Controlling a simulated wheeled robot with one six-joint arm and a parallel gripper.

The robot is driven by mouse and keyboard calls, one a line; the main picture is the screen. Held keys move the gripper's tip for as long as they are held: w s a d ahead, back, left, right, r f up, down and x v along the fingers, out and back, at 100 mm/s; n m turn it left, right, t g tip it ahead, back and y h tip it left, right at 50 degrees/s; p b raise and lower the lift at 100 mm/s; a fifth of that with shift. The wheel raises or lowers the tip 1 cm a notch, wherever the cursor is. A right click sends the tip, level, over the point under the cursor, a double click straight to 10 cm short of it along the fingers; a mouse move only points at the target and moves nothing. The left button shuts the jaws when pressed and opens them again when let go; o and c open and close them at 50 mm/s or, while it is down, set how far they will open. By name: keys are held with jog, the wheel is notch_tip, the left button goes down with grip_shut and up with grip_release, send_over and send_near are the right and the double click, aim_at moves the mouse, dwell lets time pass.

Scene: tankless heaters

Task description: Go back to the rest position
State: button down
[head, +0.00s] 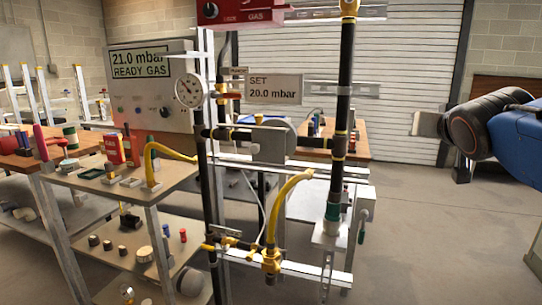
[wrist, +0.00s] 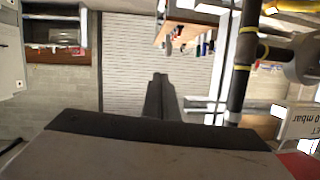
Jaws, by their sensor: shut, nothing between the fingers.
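My gripper (head: 420,123) is at the right of the head view, at the end of my blue and black arm. It is up in the air, to the right of the gas pipe stand and apart from it. In the wrist view the fingers (wrist: 159,82) are together with nothing between them. Beyond them is a pale roller door (wrist: 125,60). A black vertical pipe (head: 345,85) with yellow bands stands left of the gripper; it also shows in the wrist view (wrist: 239,70).
A display panel (head: 150,85) reads 21.0 mbar, READY GAS. A sign (head: 274,89) reads SET 20.0 mbar. A dial gauge (head: 190,90) and yellow hoses are on the stand. A shelf cart (head: 115,185) with small parts is at left. The floor (head: 430,240) at right is clear.

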jog(key=s+a+f+n+g+y, duration=0.1)
jog(key=s+a+f+g, duration=0.1)
jog(key=s+f, duration=0.6)
jog(key=s+a+f+n+g+y, duration=0.1)
jog(key=s+a+f+g, duration=0.2)
jog(key=s+f, duration=0.4)
jog(key=s+a+f+n+g+y, duration=0.1)
jog(key=s+f+g, duration=0.3)
jog(key=f, duration=1.4)
jog(key=s+a, duration=0.1)
jog(key=s, duration=0.3)
jog(key=shift+s+a+f+g, duration=0.15)
jog(key=shift+s+f+g, duration=0.15)
jog(key=shift+f+g, duration=0.1)
jog(key=shift+w+r, duration=0.1)
